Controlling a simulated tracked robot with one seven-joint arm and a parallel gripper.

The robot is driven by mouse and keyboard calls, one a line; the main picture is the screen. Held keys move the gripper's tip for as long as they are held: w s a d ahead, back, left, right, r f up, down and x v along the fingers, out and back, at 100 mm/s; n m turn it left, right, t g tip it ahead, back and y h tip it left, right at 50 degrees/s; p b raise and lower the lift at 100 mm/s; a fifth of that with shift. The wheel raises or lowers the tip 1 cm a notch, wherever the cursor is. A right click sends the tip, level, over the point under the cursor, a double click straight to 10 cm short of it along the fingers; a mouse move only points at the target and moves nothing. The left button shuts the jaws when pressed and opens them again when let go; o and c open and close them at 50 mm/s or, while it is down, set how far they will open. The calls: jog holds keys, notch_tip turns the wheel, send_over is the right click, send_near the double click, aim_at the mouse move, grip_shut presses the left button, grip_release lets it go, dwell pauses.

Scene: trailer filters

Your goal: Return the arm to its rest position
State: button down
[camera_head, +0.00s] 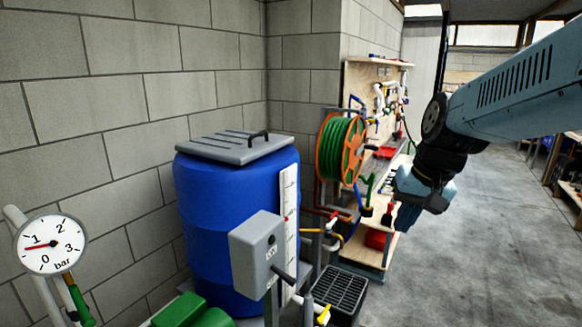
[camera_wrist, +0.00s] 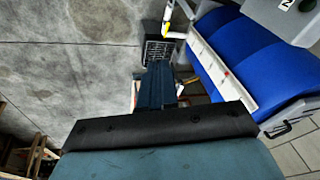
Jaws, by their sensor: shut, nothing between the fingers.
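My arm reaches in from the right edge of the head view and bends downward at the black wrist. My gripper (camera_head: 405,218) hangs below it, pointing down, in front of the wooden workbench area. In the wrist view my gripper (camera_wrist: 157,68) shows as two blue-grey fingers close together, with nothing seen between them. The gripper is shut and empty. It appears apart from the things around it, though its exact distance from the bench is hard to tell.
A blue barrel (camera_head: 230,225) with a grey lid stands left of the arm. A grey box (camera_head: 257,252), a black crate (camera_head: 340,292), a hose reel (camera_head: 341,150) and a pressure gauge (camera_head: 50,244) are nearby. Grey floor (camera_head: 480,220) is clear at right.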

jog(key=s+d+r+n+t+h, duration=0.1)
jog(key=s+r+t, duration=0.1)
jog(key=s, duration=0.5)
jog(key=shift+s+d+r+n+t+h, duration=0.3)
jog(key=shift+d+r+n, duration=0.1)
jog(key=shift+r, duration=0.3)
